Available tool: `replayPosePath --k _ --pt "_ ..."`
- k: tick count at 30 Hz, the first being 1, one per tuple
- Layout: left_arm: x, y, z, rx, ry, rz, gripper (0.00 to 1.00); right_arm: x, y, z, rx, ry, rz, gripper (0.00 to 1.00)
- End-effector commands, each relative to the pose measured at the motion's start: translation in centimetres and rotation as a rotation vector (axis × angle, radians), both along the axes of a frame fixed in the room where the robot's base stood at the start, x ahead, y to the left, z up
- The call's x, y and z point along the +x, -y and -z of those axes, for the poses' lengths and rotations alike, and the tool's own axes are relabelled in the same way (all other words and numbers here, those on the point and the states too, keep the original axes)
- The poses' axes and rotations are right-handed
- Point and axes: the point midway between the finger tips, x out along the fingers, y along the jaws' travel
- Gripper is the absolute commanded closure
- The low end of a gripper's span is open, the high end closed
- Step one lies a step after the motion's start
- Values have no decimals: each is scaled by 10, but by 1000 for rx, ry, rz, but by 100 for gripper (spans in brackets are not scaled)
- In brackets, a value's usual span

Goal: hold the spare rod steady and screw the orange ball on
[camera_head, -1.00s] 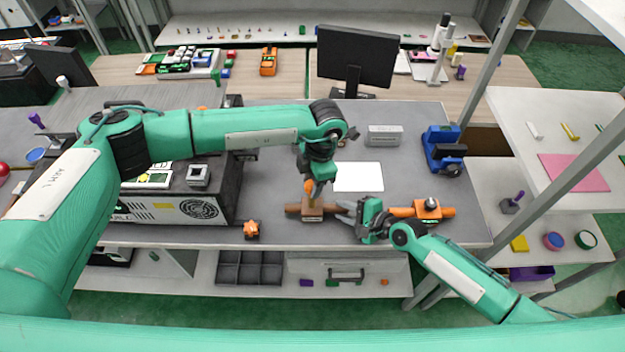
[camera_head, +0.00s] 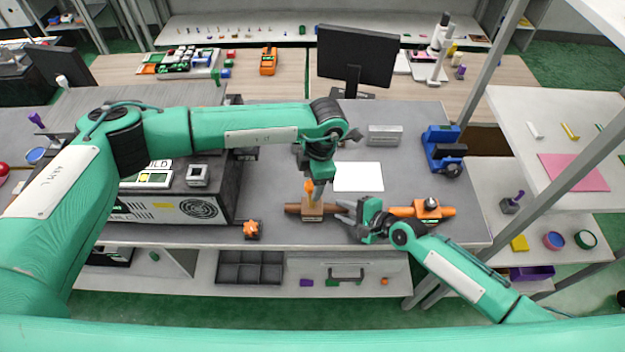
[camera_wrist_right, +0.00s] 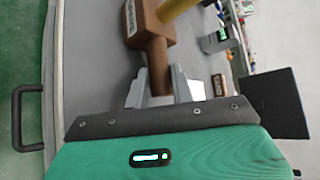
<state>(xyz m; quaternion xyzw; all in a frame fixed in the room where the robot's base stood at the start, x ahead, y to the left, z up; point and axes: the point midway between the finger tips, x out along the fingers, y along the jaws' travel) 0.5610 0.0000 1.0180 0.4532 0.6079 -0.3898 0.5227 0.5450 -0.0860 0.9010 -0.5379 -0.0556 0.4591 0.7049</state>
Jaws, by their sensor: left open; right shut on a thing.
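A brown block (camera_head: 312,211) with a horizontal brown bar sits near the table's front edge. It is at the top of the right wrist view (camera_wrist_right: 148,22), with a yellow rod (camera_wrist_right: 176,8) rising from it. In the head view an orange piece (camera_head: 309,185) shows above the block, partly hidden by my left gripper; I cannot tell whether it is a separate ball seated on the rod. My left gripper (camera_head: 314,188) is open, pointing down around or beside this piece. My right gripper (camera_head: 346,213) is shut on the brown bar (camera_wrist_right: 158,70), right of the block.
An orange star-shaped knob (camera_head: 251,229) is at the front left. A white sheet (camera_head: 358,177) and a grey block (camera_head: 384,135) lie behind. A black machine (camera_head: 180,205) stands left.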

Motion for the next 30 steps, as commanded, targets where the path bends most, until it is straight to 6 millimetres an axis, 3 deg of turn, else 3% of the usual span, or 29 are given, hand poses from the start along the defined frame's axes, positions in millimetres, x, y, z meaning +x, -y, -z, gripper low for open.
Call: replayPosePath --k 15,21,29,30 --pt "5 14 -96 0 2 1 41 0 0 0 0 0 0 100" --pt "5 17 -113 0 1 0 41 0 0 0 0 0 0 100" --pt "5 17 -115 0 0 1 41 0 0 0 -1 -1 0 100" --pt "5 17 -114 0 0 1 41 0 0 0 -1 -1 0 74"
